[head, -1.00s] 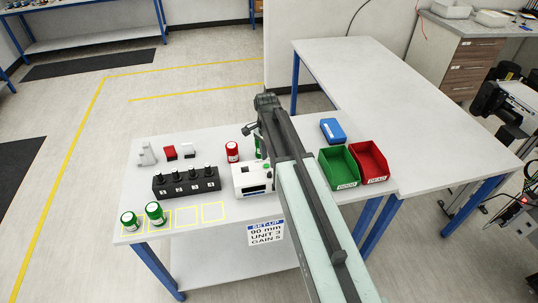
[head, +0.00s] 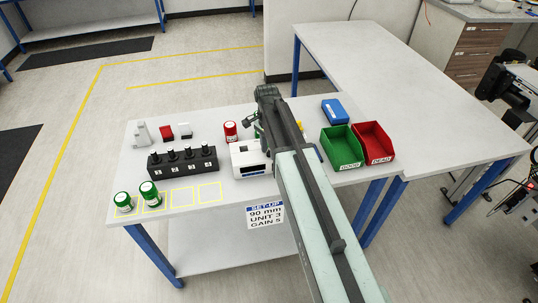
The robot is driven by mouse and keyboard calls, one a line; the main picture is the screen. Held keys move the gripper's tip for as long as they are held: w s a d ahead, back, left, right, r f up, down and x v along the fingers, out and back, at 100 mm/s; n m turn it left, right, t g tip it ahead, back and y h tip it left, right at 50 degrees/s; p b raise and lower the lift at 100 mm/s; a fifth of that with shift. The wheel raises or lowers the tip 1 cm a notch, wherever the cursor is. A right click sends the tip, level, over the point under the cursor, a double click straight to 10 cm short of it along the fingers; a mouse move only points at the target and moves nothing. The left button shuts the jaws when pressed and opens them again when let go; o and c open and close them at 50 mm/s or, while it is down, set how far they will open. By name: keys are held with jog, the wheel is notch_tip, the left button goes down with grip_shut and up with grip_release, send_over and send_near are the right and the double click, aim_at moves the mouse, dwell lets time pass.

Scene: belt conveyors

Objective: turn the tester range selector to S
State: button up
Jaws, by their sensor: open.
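The tester appears to be the white box (head: 246,171) with a small dark display, near the front edge of the white table. Its range selector and the letter S cannot be made out; my arm covers the tester's right side. My arm reaches from the lower right across the table. My gripper (head: 249,121) is partly visible at the arm's far end, above and behind the tester, beside a red canister (head: 231,131). It is open and appears apart from the tester.
A black block with several knobs (head: 183,162) stands left of the tester. Green jars (head: 149,194) stand at the front left on yellow-outlined squares. A green bin (head: 342,147), a red bin (head: 374,143) and a blue box (head: 334,110) are at right. A set-up sign (head: 266,215) hangs in front.

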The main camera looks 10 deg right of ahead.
jog(key=shift+r, duration=0.1)
grip_shut()
jog(key=shift+n, duration=0.3)
jog(key=n, duration=1.1)
jog(key=shift+s+t, duration=0.1)
jog(key=shift+t, duration=0.2)
jog(key=shift+n, duration=0.3)
